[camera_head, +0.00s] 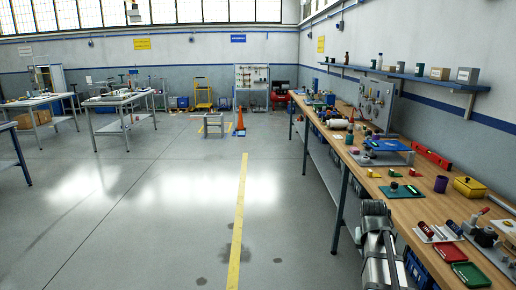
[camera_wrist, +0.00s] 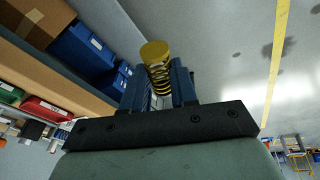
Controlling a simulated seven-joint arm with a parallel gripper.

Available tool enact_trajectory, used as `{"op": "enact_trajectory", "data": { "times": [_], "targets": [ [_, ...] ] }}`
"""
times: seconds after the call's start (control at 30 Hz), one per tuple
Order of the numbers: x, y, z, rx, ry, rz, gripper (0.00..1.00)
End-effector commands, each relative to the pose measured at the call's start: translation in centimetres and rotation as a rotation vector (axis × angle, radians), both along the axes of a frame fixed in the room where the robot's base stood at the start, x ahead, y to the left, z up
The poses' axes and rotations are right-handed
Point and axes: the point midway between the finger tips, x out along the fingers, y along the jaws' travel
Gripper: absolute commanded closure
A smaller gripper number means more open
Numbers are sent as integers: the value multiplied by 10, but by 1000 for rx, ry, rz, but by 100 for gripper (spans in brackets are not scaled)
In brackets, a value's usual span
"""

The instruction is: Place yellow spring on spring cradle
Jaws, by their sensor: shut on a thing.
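My gripper (camera_wrist: 158,88) is shut on the yellow spring (camera_wrist: 158,74), with a dark finger on each side of its coils. The spring's wide yellow cap sticks out past the fingertips in the wrist view. In the head view my arm is at the lower middle right, beside the front edge of the workbench (camera_head: 412,211); the spring cannot be made out there. I cannot tell which fixture is the spring cradle. A grey plate with red and dark cylinders (camera_head: 437,232) and a grey fixture with dark parts (camera_head: 486,237) lie on the near bench top.
A red tray (camera_head: 450,254) and a green tray (camera_head: 471,274) lie near the bench's front edge. A purple cup (camera_head: 441,184) and yellow box (camera_head: 469,188) stand behind. Blue bins (camera_wrist: 85,48) sit under the bench.

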Motion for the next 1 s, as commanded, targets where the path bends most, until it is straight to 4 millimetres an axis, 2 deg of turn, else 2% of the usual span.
{"op": "enact_trajectory", "data": {
  "times": [0.03, 0.1, 0.5, 0.7, 0.83, 1.0],
  "targets": [
    [-4, 18, -5, 0, 1, 26, 100],
    [-4, 40, -10, 0, 1, 58, 100],
    [0, 150, -30, 0, 1, 236, 100],
    [3, 185, -33, 1, 0, 294, 100],
    [3, 197, -32, 0, 0, 313, 100],
    [3, 201, -32, 0, 0, 319, 100]
  ]
}}
